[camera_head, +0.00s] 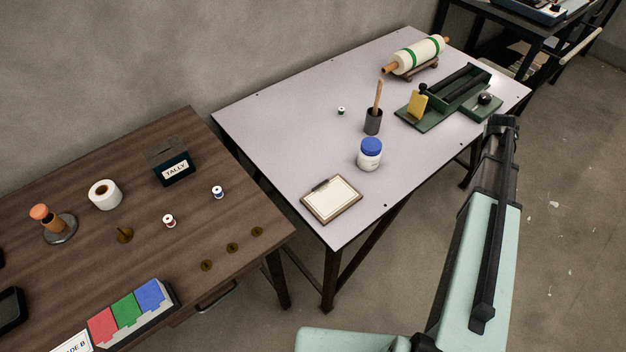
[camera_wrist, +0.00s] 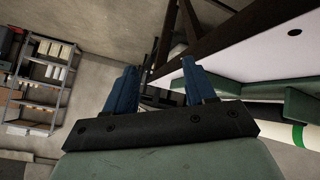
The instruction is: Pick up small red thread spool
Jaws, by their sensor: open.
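The small red thread spool (camera_head: 169,221) stands on the dark wooden table (camera_head: 75,244), near the middle of its right half. It is white at the ends with red thread between. A similar blue spool (camera_head: 217,192) stands to its upper right on the same table. My gripper shows in the wrist view (camera_wrist: 158,85) with its two blue fingers apart and nothing between them. In the head view my arm reaches up at the right, beside the grey table and far from the red spool. The wrist view does not show the spool.
Near the spool are a tally box (camera_head: 172,168), a white tape roll (camera_head: 105,195), an orange-topped stamp (camera_head: 46,219) and a red-green-blue block holder (camera_head: 130,312). The grey table (camera_head: 270,130) bears a jar (camera_head: 370,154), a clipboard (camera_head: 331,199), a cup (camera_head: 373,122) and a green spool (camera_head: 341,111).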

